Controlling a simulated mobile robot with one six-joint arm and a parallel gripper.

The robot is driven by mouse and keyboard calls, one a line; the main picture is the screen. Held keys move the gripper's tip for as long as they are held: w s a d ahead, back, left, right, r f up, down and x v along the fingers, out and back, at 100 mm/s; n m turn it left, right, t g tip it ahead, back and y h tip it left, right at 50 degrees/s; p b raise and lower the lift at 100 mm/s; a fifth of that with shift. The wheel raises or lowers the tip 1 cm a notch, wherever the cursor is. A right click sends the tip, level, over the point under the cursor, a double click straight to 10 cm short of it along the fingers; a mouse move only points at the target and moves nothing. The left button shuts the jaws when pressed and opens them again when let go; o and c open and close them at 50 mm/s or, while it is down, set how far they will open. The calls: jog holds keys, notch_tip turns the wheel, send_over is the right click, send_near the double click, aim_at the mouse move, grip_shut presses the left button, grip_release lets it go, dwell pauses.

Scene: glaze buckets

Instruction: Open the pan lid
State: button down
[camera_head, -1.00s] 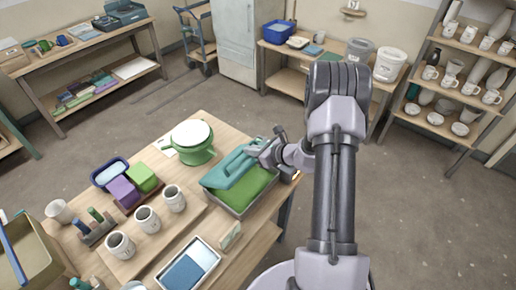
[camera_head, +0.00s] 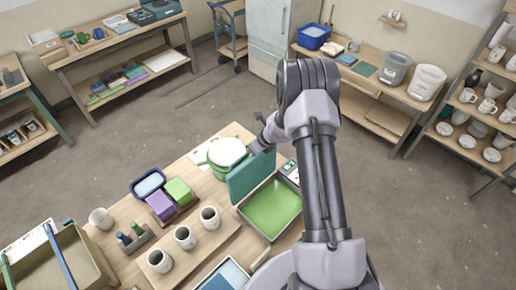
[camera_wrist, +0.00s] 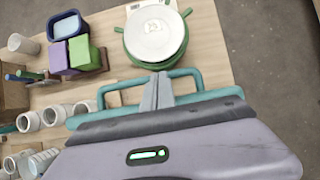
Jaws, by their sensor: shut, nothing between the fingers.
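The pan (camera_head: 270,212) is a rectangular tray with a bright green inside, on the near workbench. Its teal lid (camera_head: 248,180) stands roughly upright along the tray's left side, so the green inside shows. My gripper (camera_wrist: 161,80) is shut and empty, and its fingers overlap a teal part of the lid (camera_wrist: 185,76) in the wrist view. Whether they touch it I cannot tell. In the head view my gripper is at the lid's upper far side and its fingertips are hard to make out.
A round green pot with a white top (camera_head: 228,151) stands close behind the lid. Purple (camera_head: 161,206) and green blocks, a blue tub (camera_head: 148,183) and several white cups (camera_head: 185,237) stand to the left. A small device (camera_head: 289,169) is beside the tray's far corner.

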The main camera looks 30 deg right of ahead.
jog(key=shift+w+a+f+p, duration=0.15)
jog(key=shift+w+a, duration=0.05)
jog(key=shift+w, duration=0.3)
jog(key=shift+w+a+f+p, duration=0.1)
jog(key=shift+w+a+f, duration=0.05)
jog(key=shift+w, duration=0.4)
jog(key=shift+w+a+f+p, duration=0.15)
jog(key=shift+w+a, duration=0.05)
jog(key=shift+w, duration=0.3)
jog(key=v, duration=1.7)
jog(key=shift+r, duration=0.15)
jog(key=shift+s, duration=0.2)
